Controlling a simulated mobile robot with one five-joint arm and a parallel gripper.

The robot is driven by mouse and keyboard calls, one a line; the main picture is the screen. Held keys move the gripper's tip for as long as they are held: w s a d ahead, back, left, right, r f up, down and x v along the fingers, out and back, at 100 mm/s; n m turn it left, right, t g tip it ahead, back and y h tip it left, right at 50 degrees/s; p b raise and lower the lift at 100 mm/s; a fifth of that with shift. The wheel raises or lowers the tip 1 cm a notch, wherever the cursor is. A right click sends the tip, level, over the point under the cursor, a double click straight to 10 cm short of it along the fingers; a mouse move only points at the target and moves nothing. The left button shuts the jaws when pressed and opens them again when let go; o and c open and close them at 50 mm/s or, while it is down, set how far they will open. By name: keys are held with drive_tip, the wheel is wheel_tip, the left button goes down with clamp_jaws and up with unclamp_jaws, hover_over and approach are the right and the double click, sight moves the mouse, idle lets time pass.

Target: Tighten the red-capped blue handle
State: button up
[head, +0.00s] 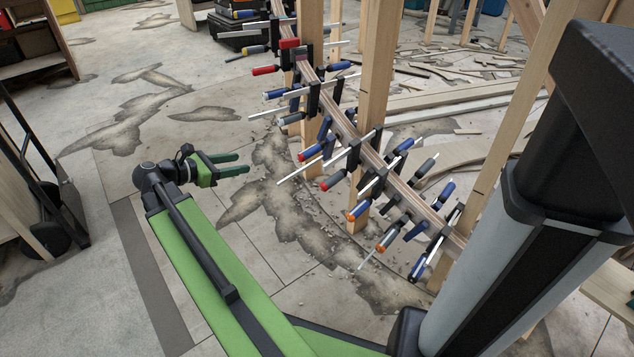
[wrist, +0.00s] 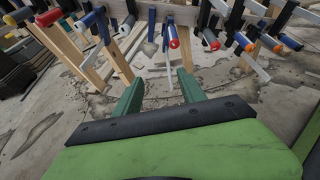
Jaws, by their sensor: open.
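Several clamps sit along a curved wooden stringer (head: 345,125). In the wrist view, a blue handle with a red cap (wrist: 172,38) faces me, above and beyond the gap between the fingers.
Orange-capped blue handles (head: 358,211) and grey handles are close by on the same stringer. Thin clamp bars (head: 300,171) stick out towards my gripper. Wooden posts (head: 375,60) hold the stringer. The floor between gripper and clamps is open, with debris below.

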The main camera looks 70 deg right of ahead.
drive_tip(key=s+d+f+n+g+h+b, duration=0.2)
drive_tip(key=s+d+f+n+g+b, duration=0.15)
drive_tip(key=s+d+f+b, duration=0.45)
drive_tip(key=b, duration=0.1)
approach(326, 146)
drive_tip(key=shift+g, duration=0.25)
drive_tip(key=x, duration=0.7)
drive_tip(key=shift+w+d+f, duration=0.2)
drive_tip(key=shift+d+f, duration=0.05)
drive_tip(key=shift+d, duration=0.05)
drive_tip(key=shift+m, duration=0.25)
clamp_jaws()
